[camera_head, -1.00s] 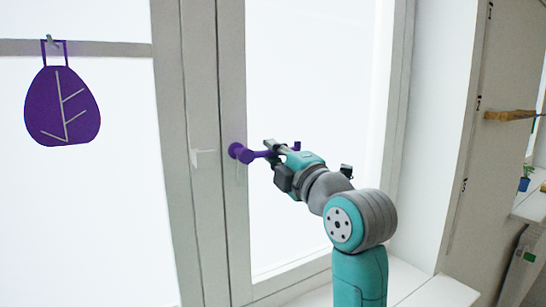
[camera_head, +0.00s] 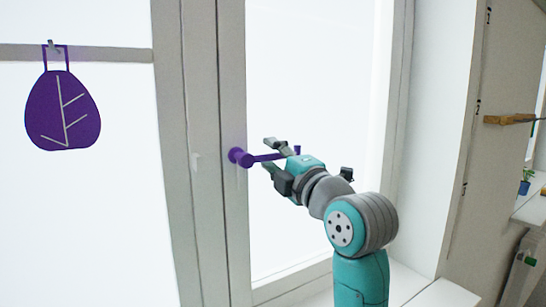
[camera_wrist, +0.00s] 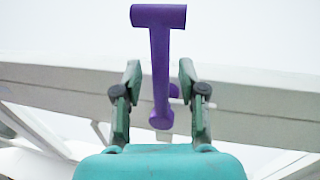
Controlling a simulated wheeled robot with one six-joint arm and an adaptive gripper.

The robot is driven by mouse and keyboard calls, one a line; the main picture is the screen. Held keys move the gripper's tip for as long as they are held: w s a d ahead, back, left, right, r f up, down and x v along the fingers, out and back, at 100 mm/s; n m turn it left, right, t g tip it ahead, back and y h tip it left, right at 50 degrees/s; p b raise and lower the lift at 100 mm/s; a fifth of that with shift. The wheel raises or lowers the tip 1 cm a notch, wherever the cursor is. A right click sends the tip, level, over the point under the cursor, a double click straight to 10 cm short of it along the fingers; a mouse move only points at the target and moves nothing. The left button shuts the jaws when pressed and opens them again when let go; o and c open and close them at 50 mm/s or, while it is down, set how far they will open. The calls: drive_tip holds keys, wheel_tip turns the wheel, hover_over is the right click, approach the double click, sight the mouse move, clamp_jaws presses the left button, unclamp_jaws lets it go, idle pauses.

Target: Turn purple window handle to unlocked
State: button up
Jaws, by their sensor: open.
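The purple window handle (camera_head: 267,157) sits on the white window frame, its lever pointing right, roughly level. My gripper (camera_head: 268,155) is at the lever from the right, with its fingers spread above and below it. In the wrist view, the handle (camera_wrist: 160,60) passes between the two open fingers (camera_wrist: 160,88), with a gap visible on each side. Its T-shaped end is at the top of that view and its round end is lower down. Part of the lever near my wrist is hidden in the head view.
A purple leaf-shaped hanging (camera_head: 62,110) is on the left pane, clear of my arm. The white window frame (camera_head: 232,220) stands close to my fingertips. A wooden bracket (camera_head: 510,119) sticks out from the wall at right.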

drive_tip(key=v, duration=1.2)
